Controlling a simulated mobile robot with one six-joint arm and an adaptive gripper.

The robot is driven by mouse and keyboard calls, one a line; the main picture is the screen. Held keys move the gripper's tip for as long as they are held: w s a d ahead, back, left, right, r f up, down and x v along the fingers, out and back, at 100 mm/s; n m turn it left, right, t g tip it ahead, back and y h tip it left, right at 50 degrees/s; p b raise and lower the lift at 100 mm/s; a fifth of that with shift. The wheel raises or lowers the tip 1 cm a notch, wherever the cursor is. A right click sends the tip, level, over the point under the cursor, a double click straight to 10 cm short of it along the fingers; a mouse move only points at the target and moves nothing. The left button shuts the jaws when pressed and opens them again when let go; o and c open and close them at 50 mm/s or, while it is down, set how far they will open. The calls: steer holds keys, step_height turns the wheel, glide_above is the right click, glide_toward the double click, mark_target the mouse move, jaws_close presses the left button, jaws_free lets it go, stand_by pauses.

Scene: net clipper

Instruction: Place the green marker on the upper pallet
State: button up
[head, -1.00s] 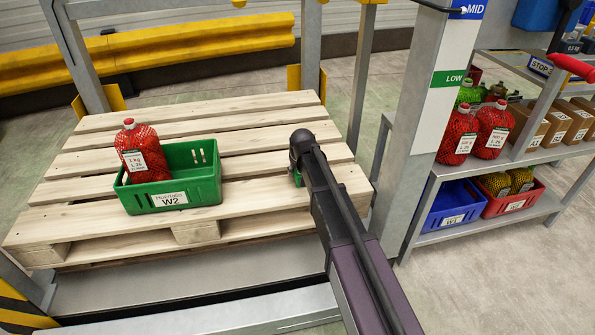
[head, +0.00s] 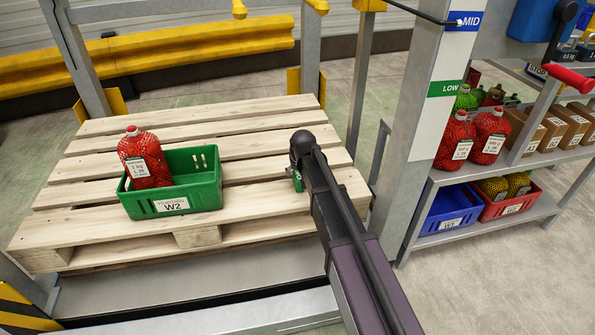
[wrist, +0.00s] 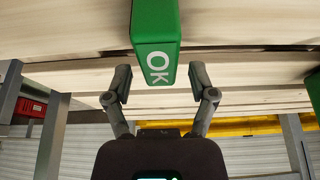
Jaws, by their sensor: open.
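My gripper (wrist: 159,82) is open, with one finger on each side of the marker's near end and a visible gap on both sides. In the head view only a small green part of the marker (head: 297,182) shows beside my arm's end, at the right side of the pallet (head: 110,220).
A green crate (head: 190,200) labelled W2 holds a red net bag (head: 145,165) on the pallet's left. A grey post (head: 425,130) stands right of the pallet, before a shelf with a blue bin (head: 445,212) and a red bin (head: 512,205). The pallet's back planks are clear.

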steer(key=shift+p+v, duration=4.1)
steer(key=shift+v, duration=0.75)
steer(key=s+d+f+m+g+h, duration=0.1)
steer(key=s+d+m+g, duration=0.2)
steer(key=s+d, duration=1.8)
steer(key=shift+s+f+g, duration=0.2)
steer(key=shift+s+g, duration=0.5)
steer(key=shift+s, duration=0.4)
step_height(320, 180, up, 37)
steer(key=p, duration=3.6)
steer(key=shift+f+p, duration=0.15)
steer(key=shift+p, duration=0.25)
steer(key=shift+d, duration=0.1)
